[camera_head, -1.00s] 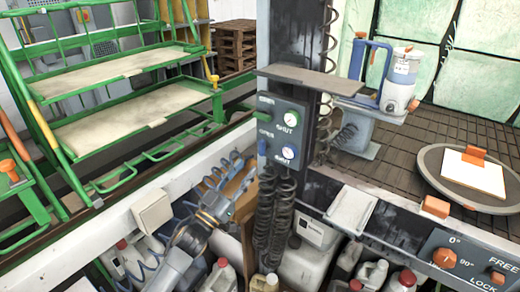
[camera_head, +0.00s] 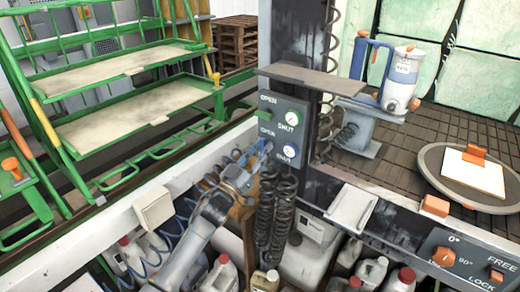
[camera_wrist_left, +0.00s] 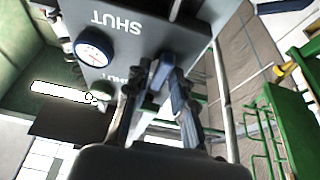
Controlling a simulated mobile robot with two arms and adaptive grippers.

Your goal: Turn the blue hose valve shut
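The valve panel (camera_head: 278,138) is a dark grey plate on the post, with OPEN and SHUT lettering and a green-rimmed gauge (camera_head: 293,118) above a blue-rimmed gauge (camera_head: 289,150). The blue gauge also shows in the left wrist view (camera_wrist_left: 94,47), upside down. My left gripper (camera_head: 257,151) is at the panel's lower left edge, by the blue valve handle (camera_head: 268,145). In the left wrist view its fingers (camera_wrist_left: 158,92) stand apart, with the blue handle (camera_wrist_left: 160,74) between them; whether they touch it is unclear. My right gripper is not in view.
The green valve handle (camera_head: 265,115) sits just above. Black coiled hoses (camera_head: 273,215) hang under the panel. A grey shelf (camera_head: 312,80) juts out above it. Several jugs (camera_head: 222,272) stand below. A green rack (camera_head: 130,110) is at left.

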